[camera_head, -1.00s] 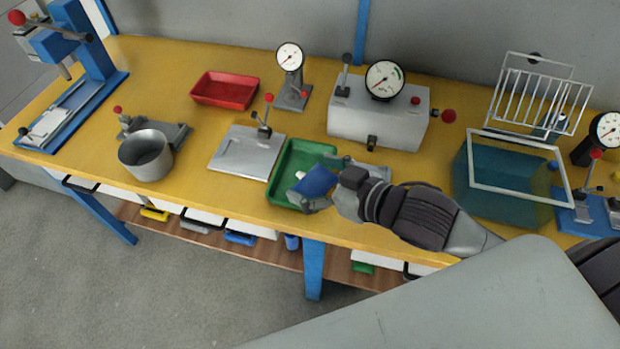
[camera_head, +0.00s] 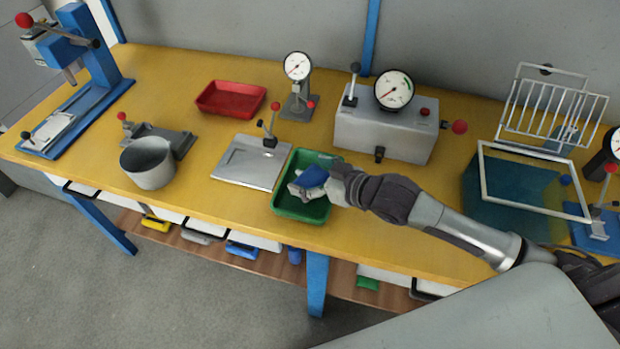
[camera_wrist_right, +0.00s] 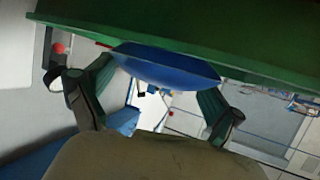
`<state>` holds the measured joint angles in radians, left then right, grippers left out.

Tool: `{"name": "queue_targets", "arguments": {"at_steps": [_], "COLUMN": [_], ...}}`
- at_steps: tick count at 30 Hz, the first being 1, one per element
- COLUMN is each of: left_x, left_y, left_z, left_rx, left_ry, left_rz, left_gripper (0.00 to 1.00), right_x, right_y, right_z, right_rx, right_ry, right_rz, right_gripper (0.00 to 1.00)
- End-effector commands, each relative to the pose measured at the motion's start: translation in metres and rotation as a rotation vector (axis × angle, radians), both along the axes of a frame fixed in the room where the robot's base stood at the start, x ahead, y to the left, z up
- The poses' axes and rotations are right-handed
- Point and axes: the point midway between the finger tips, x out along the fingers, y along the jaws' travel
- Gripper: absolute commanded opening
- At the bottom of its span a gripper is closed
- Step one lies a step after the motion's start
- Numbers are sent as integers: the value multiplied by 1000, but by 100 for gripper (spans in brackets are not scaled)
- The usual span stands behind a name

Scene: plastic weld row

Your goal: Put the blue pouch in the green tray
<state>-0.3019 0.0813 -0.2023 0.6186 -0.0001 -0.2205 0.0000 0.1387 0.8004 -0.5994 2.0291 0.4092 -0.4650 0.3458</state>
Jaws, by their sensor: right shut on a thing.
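The blue pouch (camera_head: 312,177) is held in my right gripper (camera_head: 308,188), over the green tray (camera_head: 283,206) on the yellow bench. In the right wrist view the pouch (camera_wrist_right: 165,68) lies between the two fingers of the gripper (camera_wrist_right: 158,85). The green tray (camera_wrist_right: 230,45) fills the top of that view, close to the pouch. Whether the pouch touches the tray floor cannot be told. My left gripper is in neither view.
A metal plate fixture (camera_head: 245,165) stands just left of the tray. A grey gauge box (camera_head: 385,138) is behind on the right, and a red tray (camera_head: 231,98) is behind on the left. A grey pot (camera_head: 148,163) stands further left. A teal tank (camera_head: 500,205) is at right.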

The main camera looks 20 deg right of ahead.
Motion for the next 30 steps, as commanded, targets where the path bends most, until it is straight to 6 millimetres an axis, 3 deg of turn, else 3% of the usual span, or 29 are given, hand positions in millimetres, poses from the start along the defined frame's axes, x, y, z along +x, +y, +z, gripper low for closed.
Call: {"name": "queue_targets", "arguments": {"at_steps": [4,14,15,27,30], "left_x": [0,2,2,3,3], "left_y": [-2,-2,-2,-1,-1], "left_z": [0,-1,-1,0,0], "left_rx": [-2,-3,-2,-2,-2], "left_ry": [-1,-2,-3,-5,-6], "left_rz": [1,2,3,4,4], "left_gripper": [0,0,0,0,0], "right_x": [0,0,0,-1,-9], "right_y": [0,0,0,0,-6], "right_z": [-18,-21,-20,-17,-14], "right_rx": [0,-1,-1,-1,-1], "right_ry": [0,-1,-1,-2,1], "right_rz": [0,0,0,1,-1], "right_gripper": [66,66,99,100,100]}}
